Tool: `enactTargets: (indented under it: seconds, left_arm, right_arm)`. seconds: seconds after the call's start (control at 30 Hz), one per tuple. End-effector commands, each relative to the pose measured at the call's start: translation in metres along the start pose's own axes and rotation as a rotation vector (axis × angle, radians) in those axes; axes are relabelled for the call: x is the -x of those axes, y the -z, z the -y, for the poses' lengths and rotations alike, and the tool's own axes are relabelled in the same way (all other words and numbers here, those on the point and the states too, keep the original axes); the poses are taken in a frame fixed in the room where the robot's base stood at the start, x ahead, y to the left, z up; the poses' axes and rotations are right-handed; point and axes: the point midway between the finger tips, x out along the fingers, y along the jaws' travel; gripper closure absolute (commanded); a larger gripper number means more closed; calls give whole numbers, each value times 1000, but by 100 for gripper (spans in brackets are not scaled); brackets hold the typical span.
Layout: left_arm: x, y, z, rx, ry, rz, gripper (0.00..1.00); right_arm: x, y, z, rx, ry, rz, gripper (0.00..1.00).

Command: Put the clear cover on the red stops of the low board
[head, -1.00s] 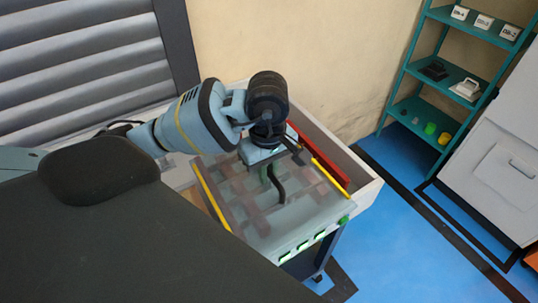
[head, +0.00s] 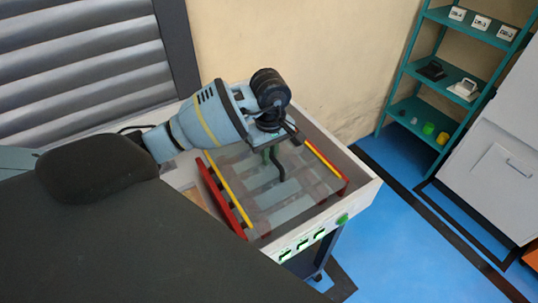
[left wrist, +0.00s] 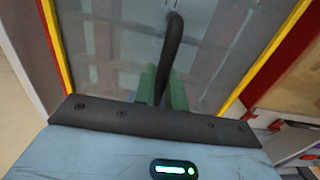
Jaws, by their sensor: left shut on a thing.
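The clear cover (head: 300,188) is a see-through sheet with yellow strips along two sides and a black handle (left wrist: 173,42). My left gripper (head: 271,152) is shut on the handle, its green fingers (left wrist: 162,88) on either side of it in the left wrist view. The cover is over the low board (head: 362,196), which has a pale frame. The left red stop (head: 236,212) and right red stop (head: 336,174) run close beside the yellow strips. I cannot tell whether the cover touches them. Bars show through the cover. My right gripper is not in view.
Green-lit switches (head: 303,244) and a round green button (head: 342,219) sit on the board's front edge. A wall and grey shutter (head: 85,60) stand behind. A teal shelf (head: 455,75) and grey cabinet (head: 497,165) are at right, with blue floor between.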

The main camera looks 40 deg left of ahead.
Motion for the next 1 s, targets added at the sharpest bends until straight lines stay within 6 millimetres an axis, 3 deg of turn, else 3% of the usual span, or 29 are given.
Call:
enactTargets:
  seconds: [0.73, 0.77, 0.9, 1.0]
  left_arm:
    - [-17, 0, 0, 0, -2, -1, 100]
    - [-18, 0, 0, 0, 0, -1, 87]
    - [-16, 0, 0, 0, -1, -1, 68]
    - [-16, 0, 0, 0, -1, -1, 66]
  right_arm:
    - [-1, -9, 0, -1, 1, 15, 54]
    - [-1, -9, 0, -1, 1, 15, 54]
    - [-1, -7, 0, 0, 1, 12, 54]
    - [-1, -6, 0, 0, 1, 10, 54]
